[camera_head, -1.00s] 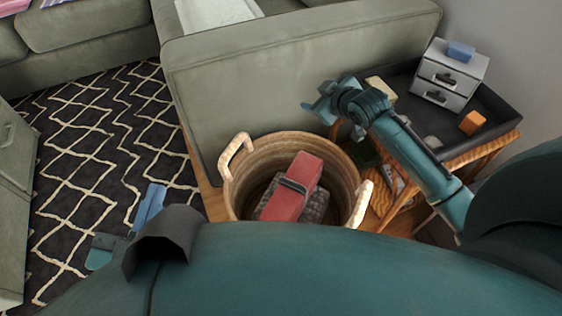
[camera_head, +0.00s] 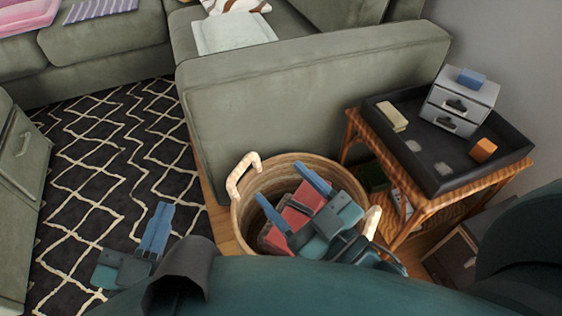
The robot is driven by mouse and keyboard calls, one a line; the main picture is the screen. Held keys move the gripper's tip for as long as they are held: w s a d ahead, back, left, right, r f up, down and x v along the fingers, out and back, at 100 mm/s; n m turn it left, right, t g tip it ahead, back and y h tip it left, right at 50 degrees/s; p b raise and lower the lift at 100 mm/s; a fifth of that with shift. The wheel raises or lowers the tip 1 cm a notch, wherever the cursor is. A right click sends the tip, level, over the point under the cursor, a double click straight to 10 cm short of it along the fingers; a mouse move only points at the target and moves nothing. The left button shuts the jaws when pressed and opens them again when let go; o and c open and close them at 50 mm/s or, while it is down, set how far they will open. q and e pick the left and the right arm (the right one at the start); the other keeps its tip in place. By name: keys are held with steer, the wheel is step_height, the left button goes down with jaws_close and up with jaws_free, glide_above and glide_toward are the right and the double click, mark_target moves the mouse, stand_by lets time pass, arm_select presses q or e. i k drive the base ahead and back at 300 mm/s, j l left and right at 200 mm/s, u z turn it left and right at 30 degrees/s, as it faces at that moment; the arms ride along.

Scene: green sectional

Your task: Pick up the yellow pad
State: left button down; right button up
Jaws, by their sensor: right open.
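A pale yellow pad (camera_head: 392,117) lies in the left part of the black tray (camera_head: 437,178) on the wooden side table. My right gripper (camera_head: 292,198) is open over the wicker basket, its blue fingers on either side of the red object (camera_head: 303,199). I cannot tell whether it touches that object. It is well below and left of the pad in the view. My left gripper (camera_head: 156,229) is over the patterned rug at the lower left, its blue fingers together with nothing visible between them.
The tray also holds a small grey drawer unit (camera_head: 462,100) with a blue block (camera_head: 472,77) on top, and an orange block (camera_head: 483,150).

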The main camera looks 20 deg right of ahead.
mark_target(398, 122)
steer(key=k, duration=1)
